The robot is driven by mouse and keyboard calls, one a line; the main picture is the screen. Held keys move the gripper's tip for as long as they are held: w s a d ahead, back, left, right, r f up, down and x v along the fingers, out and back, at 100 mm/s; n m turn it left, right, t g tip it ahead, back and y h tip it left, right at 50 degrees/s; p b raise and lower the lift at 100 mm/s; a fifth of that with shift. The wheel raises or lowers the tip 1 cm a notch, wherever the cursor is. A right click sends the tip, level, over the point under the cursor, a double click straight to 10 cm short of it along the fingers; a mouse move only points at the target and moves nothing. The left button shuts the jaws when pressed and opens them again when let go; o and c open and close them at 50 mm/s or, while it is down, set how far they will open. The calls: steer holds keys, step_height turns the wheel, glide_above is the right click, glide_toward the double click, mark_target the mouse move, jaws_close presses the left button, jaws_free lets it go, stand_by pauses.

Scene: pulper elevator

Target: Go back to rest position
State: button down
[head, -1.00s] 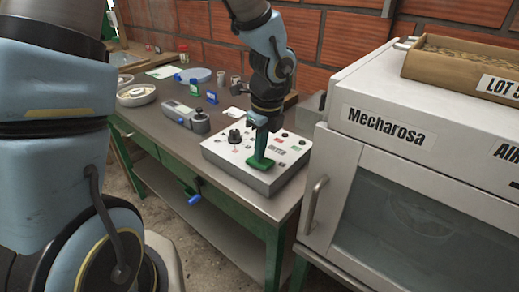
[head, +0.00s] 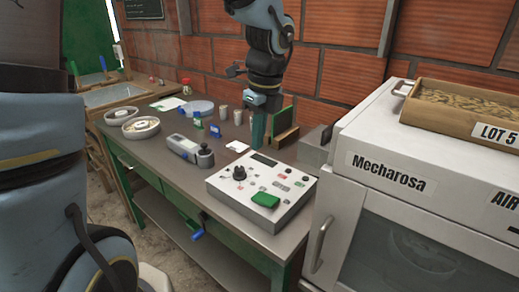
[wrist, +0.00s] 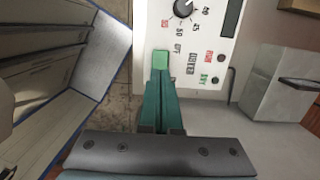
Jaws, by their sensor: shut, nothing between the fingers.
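My gripper (head: 258,130) is shut and empty, pointing down above the workbench (head: 178,157), behind the control box in the head view. Its closed green fingers also show in the wrist view (wrist: 160,105). The white control box (head: 245,200) has a black knob (head: 239,173), a small dark display, several small buttons and a large green button (head: 265,200). My gripper appears apart from the button.
A grey meter (head: 185,148), bowls (head: 141,128), small bottles and cups stand on the workbench. A brick wall runs behind. A blue-handled item hangs at the bench front.

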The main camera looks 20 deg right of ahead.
stand_by(0.4)
steer(key=w+a+f+n, duration=0.1)
steer(key=a+f+n, duration=0.1)
steer(key=a+n, duration=1.1)
steer(key=a+f+n+h, duration=0.1)
steer(key=a+f+n, duration=0.1)
steer(key=a+n, duration=1.2)
steer(key=shift+w+a+f+n, duration=0.2)
steer(key=shift+w+n, duration=0.15)
steer(key=shift+n, duration=0.75)
